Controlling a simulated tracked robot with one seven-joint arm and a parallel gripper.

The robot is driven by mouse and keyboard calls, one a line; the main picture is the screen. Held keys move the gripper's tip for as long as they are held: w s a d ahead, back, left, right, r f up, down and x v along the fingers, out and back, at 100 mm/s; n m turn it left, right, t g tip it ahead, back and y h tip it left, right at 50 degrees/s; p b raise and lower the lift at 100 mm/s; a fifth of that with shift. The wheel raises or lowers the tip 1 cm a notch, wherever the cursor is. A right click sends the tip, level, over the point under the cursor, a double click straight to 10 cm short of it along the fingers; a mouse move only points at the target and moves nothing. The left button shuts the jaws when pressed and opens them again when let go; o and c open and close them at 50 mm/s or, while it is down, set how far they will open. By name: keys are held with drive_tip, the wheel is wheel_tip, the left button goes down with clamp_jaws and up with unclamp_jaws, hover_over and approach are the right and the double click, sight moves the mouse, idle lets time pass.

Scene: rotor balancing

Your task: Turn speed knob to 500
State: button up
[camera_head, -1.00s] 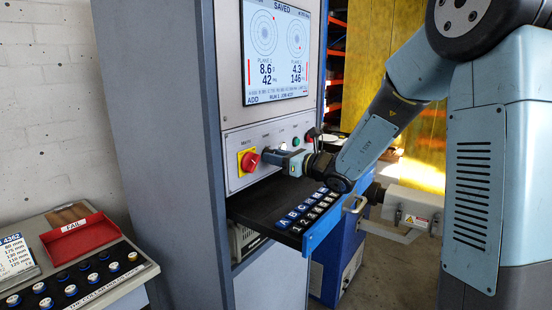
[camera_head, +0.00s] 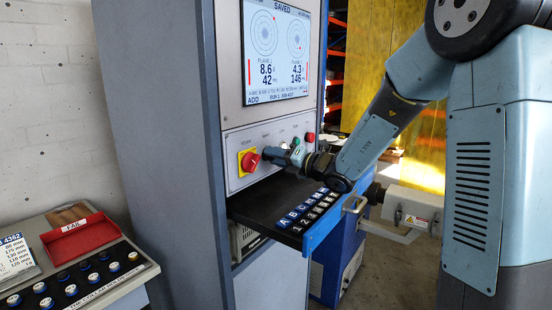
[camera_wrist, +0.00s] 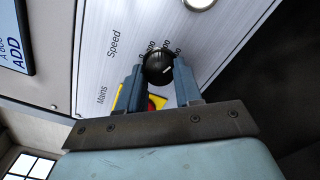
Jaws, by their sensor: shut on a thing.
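The speed knob (camera_wrist: 158,68) is a round black knob with a white pointer line, on the silver control panel (camera_wrist: 100,45) in the wrist view. Numbers are printed around it, partly covered by the fingers and too small to read surely. The word "Speed" is printed beside it. My gripper (camera_wrist: 160,76) has its two blue-grey fingers on either side of the knob, shut on it. In the head view, my gripper (camera_head: 272,155) reaches the panel just right of the red mains switch, and it hides the knob.
The red mains switch (camera_head: 250,161) on its yellow plate sits close to my gripper. A black shelf (camera_head: 262,208) with lettered and numbered keys juts out below the arm. The screen (camera_head: 276,48) above reads "SAVED". A side bench with a red tray (camera_head: 78,238) stands at left.

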drive_tip(key=shift+w+d+m, duration=0.1)
drive_tip(key=shift+m, duration=2.4)
drive_tip(key=shift+d+m, duration=0.1)
drive_tip(key=shift+m, duration=2.4)
drive_tip(key=shift+f, duration=0.1)
drive_tip(key=o, duration=0.8)
drive_tip(key=shift+w, duration=0.1)
drive_tip(key=shift+o, duration=1.2)
drive_tip(key=shift+a, duration=0.1)
